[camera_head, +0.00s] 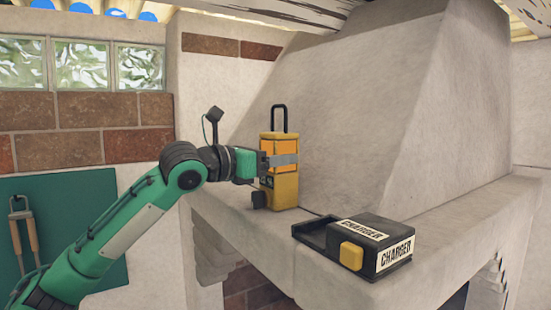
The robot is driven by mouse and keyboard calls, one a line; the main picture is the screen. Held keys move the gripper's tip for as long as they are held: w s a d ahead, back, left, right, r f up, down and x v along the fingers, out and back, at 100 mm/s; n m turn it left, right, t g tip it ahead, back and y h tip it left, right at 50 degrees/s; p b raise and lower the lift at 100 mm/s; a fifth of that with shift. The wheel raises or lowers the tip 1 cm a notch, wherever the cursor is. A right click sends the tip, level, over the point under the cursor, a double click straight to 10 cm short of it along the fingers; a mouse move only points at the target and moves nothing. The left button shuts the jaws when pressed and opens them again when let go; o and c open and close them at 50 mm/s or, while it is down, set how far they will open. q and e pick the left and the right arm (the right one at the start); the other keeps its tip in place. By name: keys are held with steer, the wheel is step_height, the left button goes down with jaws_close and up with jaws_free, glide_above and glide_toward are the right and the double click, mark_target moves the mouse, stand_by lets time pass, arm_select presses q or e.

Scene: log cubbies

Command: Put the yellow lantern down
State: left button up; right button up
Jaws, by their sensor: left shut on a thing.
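The yellow lantern (285,188) is a boxy upright lamp with orange panels and a dark loop handle on top. It is at the left part of the pale stone ledge (440,225), with its base at or very near the ledge surface; I cannot tell whether it touches. My left gripper (282,160) comes in from the left and is shut on the lantern's upper body. The fingers cover part of its front. My right gripper is not in view.
A black charger (372,242) with a yellow block and white "CHARGER" labels sits on the ledge to the right of the lantern. A sloped plaster hood rises behind. The ledge's right part is clear. A green board (75,220) with a wooden-handled tool hangs at left.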

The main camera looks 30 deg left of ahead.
arm_select(q)
steer(key=shift+d, duration=0.1)
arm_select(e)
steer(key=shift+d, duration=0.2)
arm_select(q)
steer(key=o, duration=1.4)
steer(key=shift+f, duration=0.1)
steer(key=shift+o, duration=1.2)
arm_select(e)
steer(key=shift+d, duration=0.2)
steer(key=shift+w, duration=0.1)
arm_select(q)
steer(key=b+v, duration=0.6)
steer(key=v, duration=0.6)
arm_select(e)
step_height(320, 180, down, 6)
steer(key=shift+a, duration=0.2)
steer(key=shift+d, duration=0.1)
